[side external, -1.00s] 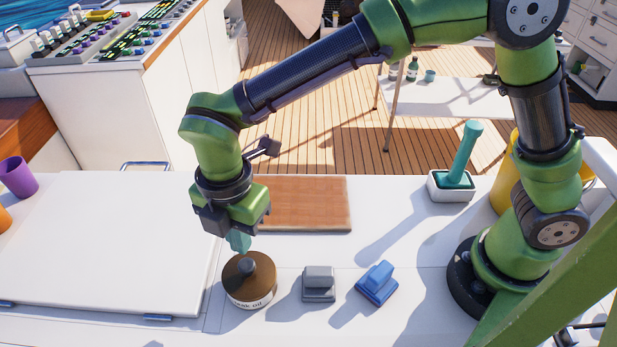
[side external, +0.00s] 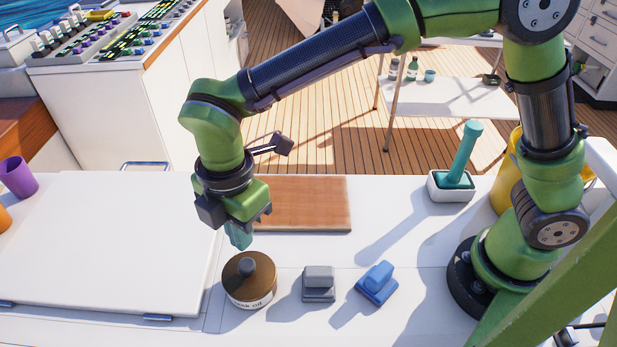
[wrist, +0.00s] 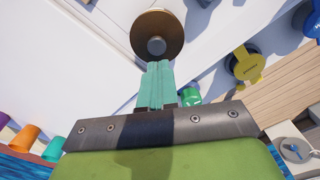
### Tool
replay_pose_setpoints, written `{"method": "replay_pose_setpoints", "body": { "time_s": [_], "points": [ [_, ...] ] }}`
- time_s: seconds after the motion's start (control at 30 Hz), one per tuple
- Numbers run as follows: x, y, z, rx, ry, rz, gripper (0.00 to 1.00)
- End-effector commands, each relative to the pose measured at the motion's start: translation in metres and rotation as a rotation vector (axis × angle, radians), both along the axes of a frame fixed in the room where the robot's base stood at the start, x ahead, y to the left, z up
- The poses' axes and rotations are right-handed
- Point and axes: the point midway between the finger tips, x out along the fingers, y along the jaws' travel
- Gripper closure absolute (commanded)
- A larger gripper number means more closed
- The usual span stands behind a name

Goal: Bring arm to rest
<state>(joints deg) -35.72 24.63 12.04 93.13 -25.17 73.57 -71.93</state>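My gripper (side external: 240,236) hangs over the white worktop, just above and behind a brown-lidded oil tin (side external: 249,281). It is apart from the tin and holds nothing that I can see. In the wrist view, the teal fingers (wrist: 155,85) lie side by side with little or no gap. The tin's round brown lid with its dark knob shows beyond them in the wrist view (wrist: 157,28). The tin stands upright with its lid on.
A grey block with a handle (side external: 319,284) and a blue one (side external: 377,283) stand right of the tin. A wooden board (side external: 305,204) lies behind. A white hatch panel (side external: 100,245) is at left. A teal-handled tool (side external: 465,155) stands in a white holder (side external: 450,193) at right.

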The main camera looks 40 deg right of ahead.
Motion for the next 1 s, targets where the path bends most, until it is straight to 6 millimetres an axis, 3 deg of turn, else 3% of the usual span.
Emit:
{"method": "replay_pose_setpoints", "body": {
  "time_s": [0.17, 0.37, 0.6, 0.8, 1.0],
  "points": [
    [-0.007, -0.039, 0.013, 0.051, -0.011, -0.41, 1.0],
    [-0.013, -0.113, 0.046, 0.183, -0.045, -0.986, 1.0],
    [-0.04, -0.207, 0.077, 0.436, -0.072, -1.65, 1.0],
    [-0.066, -0.257, 0.089, 0.643, -0.107, -1.952, 1.0],
    [-0.075, -0.279, 0.103, 0.741, -0.17, -2.014, 1.0]
  ]
}}
